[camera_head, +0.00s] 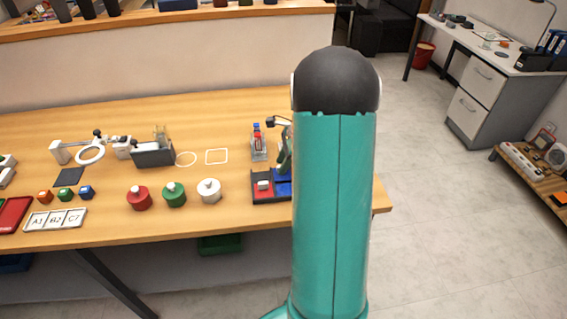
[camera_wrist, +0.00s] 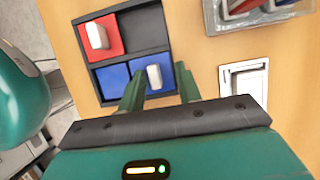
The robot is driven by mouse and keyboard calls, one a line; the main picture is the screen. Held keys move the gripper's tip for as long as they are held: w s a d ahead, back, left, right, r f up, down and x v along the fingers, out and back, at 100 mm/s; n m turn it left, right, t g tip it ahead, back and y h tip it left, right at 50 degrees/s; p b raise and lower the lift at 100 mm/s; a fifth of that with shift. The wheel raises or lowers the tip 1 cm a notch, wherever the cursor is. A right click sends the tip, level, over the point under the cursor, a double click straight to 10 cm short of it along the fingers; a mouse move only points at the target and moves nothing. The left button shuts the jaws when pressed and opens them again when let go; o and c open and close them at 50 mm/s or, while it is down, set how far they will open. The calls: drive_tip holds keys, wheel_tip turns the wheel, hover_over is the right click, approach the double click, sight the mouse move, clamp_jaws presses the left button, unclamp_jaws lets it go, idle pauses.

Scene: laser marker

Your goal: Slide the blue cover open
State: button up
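The blue cover (camera_wrist: 140,66) lies in the lower row of a dark tray in the wrist view, with a white handle (camera_wrist: 154,77) standing on it. A second blue area (camera_wrist: 112,82) lies to its left in the same row. My gripper (camera_wrist: 159,72) is open, its two green fingers on either side of the white handle with visible gaps. I cannot tell how far the fingertips are above the cover. In the head view the blue cover (camera_head: 284,188) shows partly beside my arm, which hides the tray's right side and the gripper's tips.
A red cover (camera_wrist: 103,42) with a white handle fills the tray's upper left; the upper right is dark and bare. A clear container (camera_wrist: 262,12) and a white switch-like part (camera_wrist: 244,82) sit to the right. Red, green and white round pieces (camera_head: 174,194) stand left of the tray.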

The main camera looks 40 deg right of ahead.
drive_tip(key=shift+s, duration=0.1)
drive_tip(key=v, duration=1.3)
drive_tip(key=shift+r, duration=0.4)
drive_tip(key=shift+d, duration=0.1)
